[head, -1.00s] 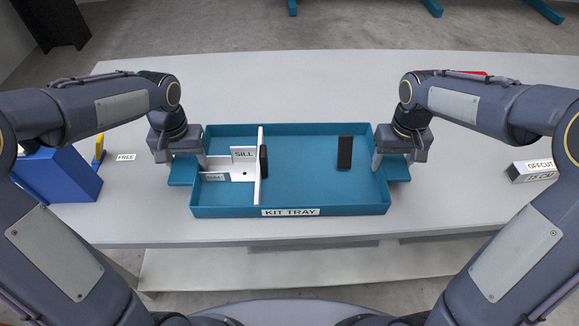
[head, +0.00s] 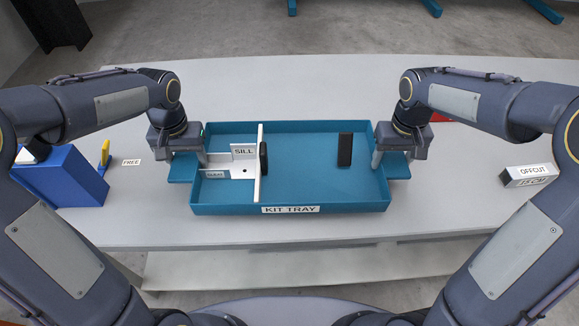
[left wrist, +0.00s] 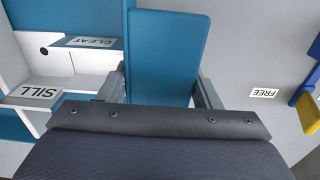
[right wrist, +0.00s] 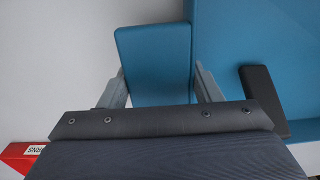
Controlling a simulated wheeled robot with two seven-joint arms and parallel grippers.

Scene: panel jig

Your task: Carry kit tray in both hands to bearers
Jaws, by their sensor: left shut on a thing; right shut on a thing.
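The blue kit tray (head: 320,205) is level in the middle of the head view, over the table. My left gripper (head: 186,160) is shut on its left end tab, which fills the middle of the left wrist view (left wrist: 168,50). My right gripper (head: 393,160) is shut on the right end tab, seen in the right wrist view (right wrist: 155,60). Inside the tray, white pieces, one labelled SILL (head: 243,150), stand at the left by a white divider (head: 260,180). A dark block (head: 345,150) stands at the right. Any gap under the tray is hard to judge.
The pale table (head: 300,85) is clear behind the tray. A blue box (head: 62,180), a yellow piece (head: 105,152) and a FREE label (head: 131,162) are at left. An OFFCUT block (head: 530,174) is at right. A red thing (head: 439,118) is partly hidden by my right arm. Blue bars (head: 432,8) show on the floor beyond.

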